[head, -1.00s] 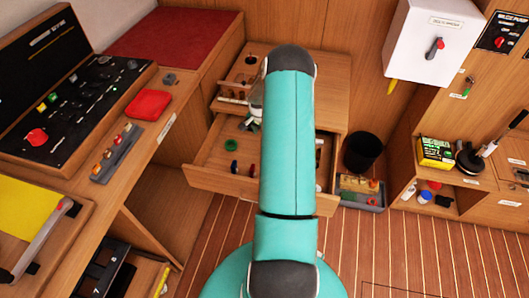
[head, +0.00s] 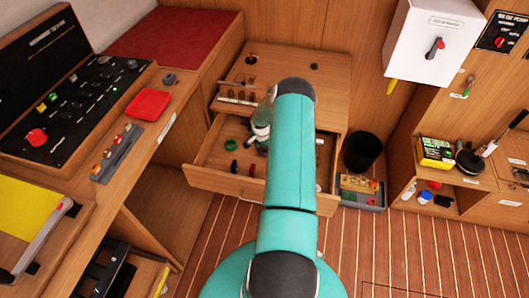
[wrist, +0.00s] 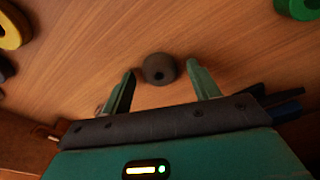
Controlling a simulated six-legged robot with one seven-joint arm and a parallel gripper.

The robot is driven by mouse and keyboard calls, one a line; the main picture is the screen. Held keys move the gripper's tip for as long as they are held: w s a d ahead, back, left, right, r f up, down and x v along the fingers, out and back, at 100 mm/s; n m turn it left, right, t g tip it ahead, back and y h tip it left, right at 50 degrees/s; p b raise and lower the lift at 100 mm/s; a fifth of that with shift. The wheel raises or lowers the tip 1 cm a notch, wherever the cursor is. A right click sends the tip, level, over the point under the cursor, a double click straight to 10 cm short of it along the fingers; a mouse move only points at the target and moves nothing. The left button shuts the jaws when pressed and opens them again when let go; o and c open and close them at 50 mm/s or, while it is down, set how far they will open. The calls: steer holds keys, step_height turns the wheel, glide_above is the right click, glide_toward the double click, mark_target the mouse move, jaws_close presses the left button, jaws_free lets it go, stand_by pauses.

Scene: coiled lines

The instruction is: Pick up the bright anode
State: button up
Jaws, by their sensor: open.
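In the wrist view, a small dark grey rounded piece (wrist: 159,69) with a hole in its face lies on a wooden surface. It sits between and slightly beyond the tips of my open gripper (wrist: 160,80), with a gap on both sides. I cannot tell for sure that it is the bright anode; no clearly bright metal piece shows. In the head view, my wrist is over the open drawer (head: 215,178), and my arm hides my fingertips and part of the drawer.
A green ring (wrist: 298,8) and a yellow ring (wrist: 13,27) lie near the wrist view's edges. In the head view, a green piece (head: 231,145) and a red piece (head: 252,170) are in the drawer. A black bin (head: 363,152) stands to its right.

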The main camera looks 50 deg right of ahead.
steer(key=c, duration=1.1)
steer(key=shift+r, duration=0.1)
steer(key=shift+c, duration=0.2)
